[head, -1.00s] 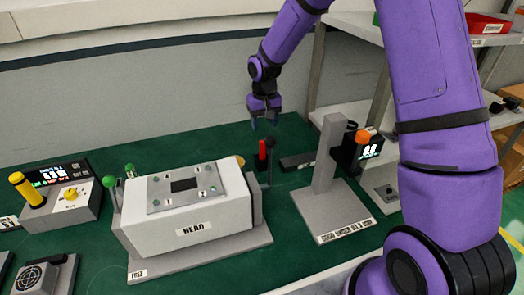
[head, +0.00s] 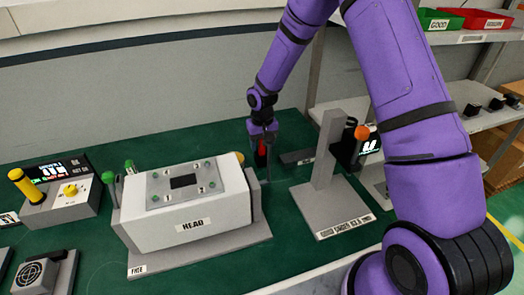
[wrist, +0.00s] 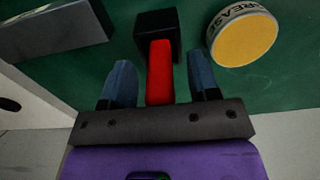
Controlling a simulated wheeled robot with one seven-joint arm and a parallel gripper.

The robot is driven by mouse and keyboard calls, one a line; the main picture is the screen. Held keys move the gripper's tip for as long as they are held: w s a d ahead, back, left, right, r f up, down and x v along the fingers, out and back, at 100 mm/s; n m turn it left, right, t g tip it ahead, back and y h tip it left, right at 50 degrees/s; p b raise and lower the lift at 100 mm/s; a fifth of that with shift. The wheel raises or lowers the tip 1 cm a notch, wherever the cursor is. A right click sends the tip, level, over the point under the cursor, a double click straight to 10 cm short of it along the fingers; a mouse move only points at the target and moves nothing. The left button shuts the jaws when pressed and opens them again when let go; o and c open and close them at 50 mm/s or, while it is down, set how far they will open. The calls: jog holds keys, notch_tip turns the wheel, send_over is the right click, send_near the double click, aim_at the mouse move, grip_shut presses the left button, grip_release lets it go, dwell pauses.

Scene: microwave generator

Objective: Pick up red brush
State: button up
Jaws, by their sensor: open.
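The red brush (wrist: 160,72) stands in a black holder (wrist: 158,26) on the green bench. In the wrist view its red handle lies between the two blue fingers of my gripper (wrist: 161,82), with a gap on each side. In the head view my gripper (head: 262,150) is lowered over the red brush (head: 261,156), which shows partly between the fingers. The fingers are open. The brush's lower end is hidden in the holder.
A round grease tin (wrist: 243,36) is close on the right in the wrist view. The white HEAD box (head: 195,212) stands left of my gripper. A grey stand (head: 328,180) is to the right. A dark flat block (head: 297,157) lies between.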

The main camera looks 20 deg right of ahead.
jog(key=shift+f, duration=0.45)
jog(key=c, duration=1)
jog(key=shift+r, duration=0.2)
notch_tip(320, 180, up, 10)
jog(key=shift+f, duration=0.1)
